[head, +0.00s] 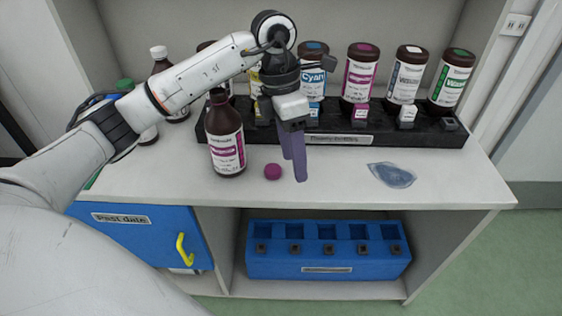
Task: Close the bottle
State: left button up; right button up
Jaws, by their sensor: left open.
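An uncapped dark brown bottle (227,145) with a white and magenta label stands upright on the white counter. A round magenta cap (273,172) lies on the counter just right of the bottle's base. My left gripper (300,176) points down just right of the cap, with its purple fingers close to it. The fingers overlap in this view, so the gap between them is hard to see. The cap shows whole and rests on the counter, not held. My right gripper is not in view.
A black rack (380,134) holds several capped bottles with small coloured blocks along the counter's back. A blue-grey puddle-like patch (391,175) lies at right. Other bottles (160,60) stand back left. A blue box (328,262) sits on the shelf below, beside a blue door (150,230).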

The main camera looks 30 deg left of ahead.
pick_arm(q)
jog(key=w+a+r+y, duration=0.1)
jog(key=a+r+y, duration=0.1)
jog(key=a, duration=0.4)
jog(key=shift+w+r+n, duration=0.2)
jog(key=shift+r+n, duration=0.2)
jog(key=shift+r, duration=0.1)
send_over(273, 169)
jog(key=f, duration=0.5)
jog(key=shift+s+d, duration=0.25)
jog(key=shift+s, duration=0.05)
jog(key=shift+f, duration=0.1)
jog(key=shift+w+a+f, duration=0.15)
jog(key=shift+f, duration=1.15)
jog(key=shift+w+a+f, duration=0.1)
jog(key=shift+w+f, duration=0.05)
jog(key=shift+f, duration=1.1)
jog(key=shift+c, duration=0.5)
